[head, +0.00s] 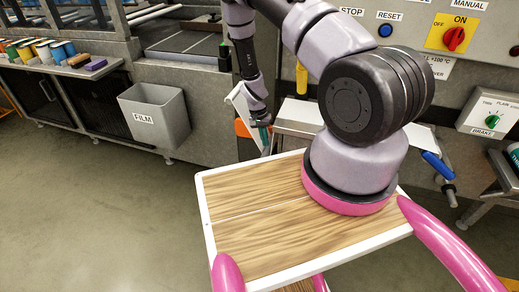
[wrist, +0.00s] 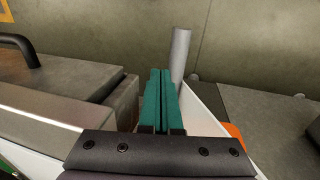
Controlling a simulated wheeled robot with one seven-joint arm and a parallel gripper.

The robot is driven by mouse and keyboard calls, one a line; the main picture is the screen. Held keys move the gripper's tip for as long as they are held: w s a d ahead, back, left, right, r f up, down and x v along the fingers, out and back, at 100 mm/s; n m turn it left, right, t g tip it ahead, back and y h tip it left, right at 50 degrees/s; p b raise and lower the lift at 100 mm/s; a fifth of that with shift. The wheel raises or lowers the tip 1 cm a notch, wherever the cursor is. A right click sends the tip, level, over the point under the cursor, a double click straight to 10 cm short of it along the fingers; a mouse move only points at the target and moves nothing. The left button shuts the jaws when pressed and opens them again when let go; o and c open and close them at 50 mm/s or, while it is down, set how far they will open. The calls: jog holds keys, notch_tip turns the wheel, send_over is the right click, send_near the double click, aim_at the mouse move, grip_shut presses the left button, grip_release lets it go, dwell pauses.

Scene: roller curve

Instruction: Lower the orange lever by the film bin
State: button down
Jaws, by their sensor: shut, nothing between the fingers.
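The orange lever (head: 242,128) shows as a small orange patch right of the grey film bin (head: 148,119), mostly hidden behind my gripper and a white plate. In the wrist view an orange part (wrist: 236,136) shows at the lower right, partly covered by the gripper body. My gripper (head: 265,138) points down beside the orange part, on its right in the head view. Its teal fingers (wrist: 159,98) are shut together with nothing between them. A grey rod (wrist: 180,58) stands just beyond the fingertips; I cannot tell whether they touch it or whether it belongs to the lever.
A white plate (wrist: 202,108) runs beside the fingers. A yellow handle (head: 302,78) is behind my arm, and a blue handle (head: 438,166) is at the right. The control panel carries a red knob (head: 454,39). Open floor (head: 95,215) lies at the left front.

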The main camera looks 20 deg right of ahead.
jog(key=shift+s+d+r, duration=0.25)
jog(key=shift+d+r, duration=0.1)
jog(key=shift+r, duration=0.25)
jog(key=shift+s+d+r, duration=0.2)
jog(key=shift+d+r, duration=0.1)
jog(key=shift+r, duration=0.3)
